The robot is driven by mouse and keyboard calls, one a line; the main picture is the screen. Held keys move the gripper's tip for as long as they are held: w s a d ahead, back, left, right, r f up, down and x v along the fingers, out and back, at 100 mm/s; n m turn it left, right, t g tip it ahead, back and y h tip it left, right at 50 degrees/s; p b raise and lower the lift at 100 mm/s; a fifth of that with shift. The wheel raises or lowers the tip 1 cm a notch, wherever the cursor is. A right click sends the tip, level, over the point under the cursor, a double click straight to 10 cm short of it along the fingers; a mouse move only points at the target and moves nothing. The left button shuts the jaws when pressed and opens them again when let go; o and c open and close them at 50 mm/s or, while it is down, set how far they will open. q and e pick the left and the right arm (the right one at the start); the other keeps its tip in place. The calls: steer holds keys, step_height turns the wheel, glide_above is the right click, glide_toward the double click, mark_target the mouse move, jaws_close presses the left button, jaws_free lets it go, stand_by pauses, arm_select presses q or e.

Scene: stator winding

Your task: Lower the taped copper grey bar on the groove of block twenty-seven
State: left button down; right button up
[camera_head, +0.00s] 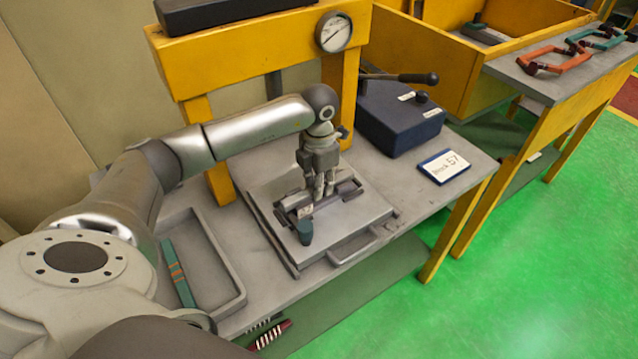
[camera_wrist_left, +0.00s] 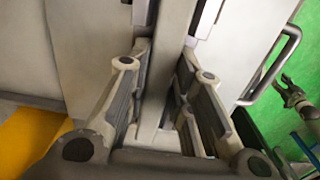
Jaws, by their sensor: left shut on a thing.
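My left gripper (camera_head: 319,194) points down over the flat grey metal block (camera_head: 364,214) on the bench. Its fingers (camera_wrist_left: 163,112) are shut on a narrow grey bar (camera_wrist_left: 165,60) in the left wrist view. In the head view the fingers and dark pieces around them hide most of the bar, and no copper or tape shows clearly on it. The bar is low at the middle of the block, between dark raised fittings (camera_head: 349,188). I cannot tell whether it touches the groove. A small grey claw-like shape (camera_wrist_left: 291,94), maybe my right gripper, shows at the right of the wrist view.
A teal knob (camera_head: 305,232) stands at the block's front edge, near a handle (camera_head: 352,250). A yellow press frame (camera_head: 232,60) with a gauge (camera_head: 334,32) rises behind. A label card (camera_head: 443,166), a blue lever box (camera_head: 398,118) and a tray (camera_head: 226,262) lie around.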

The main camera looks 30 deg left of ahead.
arm_select(q)
steer(key=c, duration=1.2)
jaws_free()
steer(key=o, duration=0.4)
steer(key=shift+r, duration=0.1)
steer(key=shift+r+p, duration=2.95)
steer(key=shift+r, duration=1.5)
